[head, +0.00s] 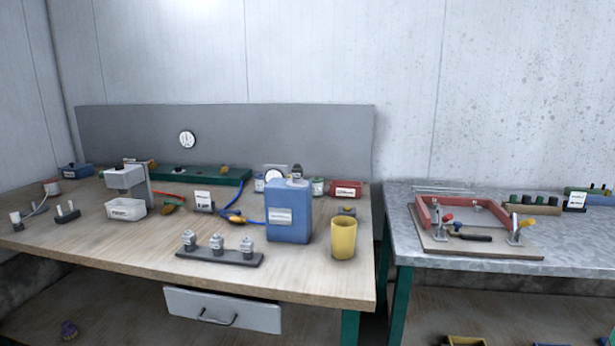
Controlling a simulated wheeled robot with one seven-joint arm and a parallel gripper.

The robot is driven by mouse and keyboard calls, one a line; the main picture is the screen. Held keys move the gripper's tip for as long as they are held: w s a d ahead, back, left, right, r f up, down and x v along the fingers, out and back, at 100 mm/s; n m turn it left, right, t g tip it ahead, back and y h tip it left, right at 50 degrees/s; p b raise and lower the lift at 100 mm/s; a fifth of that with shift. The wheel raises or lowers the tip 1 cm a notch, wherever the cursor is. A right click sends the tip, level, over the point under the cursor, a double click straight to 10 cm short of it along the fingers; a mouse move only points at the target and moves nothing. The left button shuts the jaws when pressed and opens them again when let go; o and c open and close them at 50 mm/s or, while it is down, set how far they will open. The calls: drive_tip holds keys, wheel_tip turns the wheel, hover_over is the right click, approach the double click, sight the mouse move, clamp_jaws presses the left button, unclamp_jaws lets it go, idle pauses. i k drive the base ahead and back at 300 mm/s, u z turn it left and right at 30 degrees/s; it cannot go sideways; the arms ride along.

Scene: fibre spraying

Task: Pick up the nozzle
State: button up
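A dark rack (219,257) lies near the front of the wooden bench. Three small grey metal pieces that look like nozzles stand upright on it: a left one (189,241), a middle one (217,245) and a right one (246,246). Each seems to carry a small pale label, too small to read. I cannot tell which one the task means. My gripper is not in view.
A blue canister (289,212) and a yellow cup (343,238) stand right of the rack. A white tray (126,210) sits under a grey device (127,177) behind it. Bare wood (120,246) lies left of the rack. A metal table (402,245) with a red-framed fixture stands right.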

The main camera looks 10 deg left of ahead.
sight(297, 170)
drive_tip(key=z, duration=0.05)
drive_tip(key=i, duration=1)
drive_tip(key=u, duration=0.05)
